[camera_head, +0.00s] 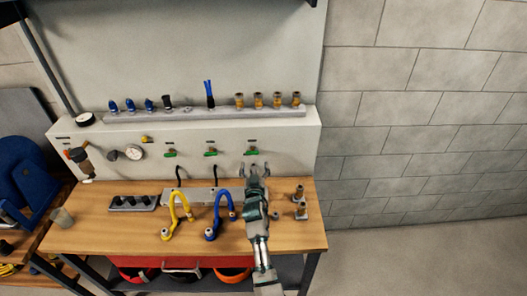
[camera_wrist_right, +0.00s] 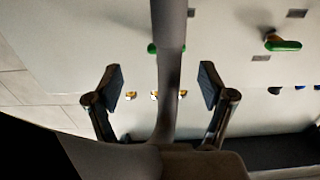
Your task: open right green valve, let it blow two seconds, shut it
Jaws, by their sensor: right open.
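Three green valves sit in a row on the pale panel. The right green valve (camera_head: 251,151) is just beyond my right gripper (camera_head: 254,170), which reaches up to it from the bench front. My right gripper is open, and its two fingers stand wide apart in the wrist view (camera_wrist_right: 161,78). There the right green valve (camera_wrist_right: 151,48) is mostly hidden behind a grey bar, between the fingers. No contact with the valve shows. The middle green valve (camera_head: 211,152) also appears in the wrist view (camera_wrist_right: 283,45). My left gripper is not in view.
Left of them is another green valve (camera_head: 170,153), then a gauge (camera_head: 135,152). A rail (camera_head: 215,111) above holds blue, black and orange-brown fittings. Small metal fittings (camera_head: 299,202) stand right.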

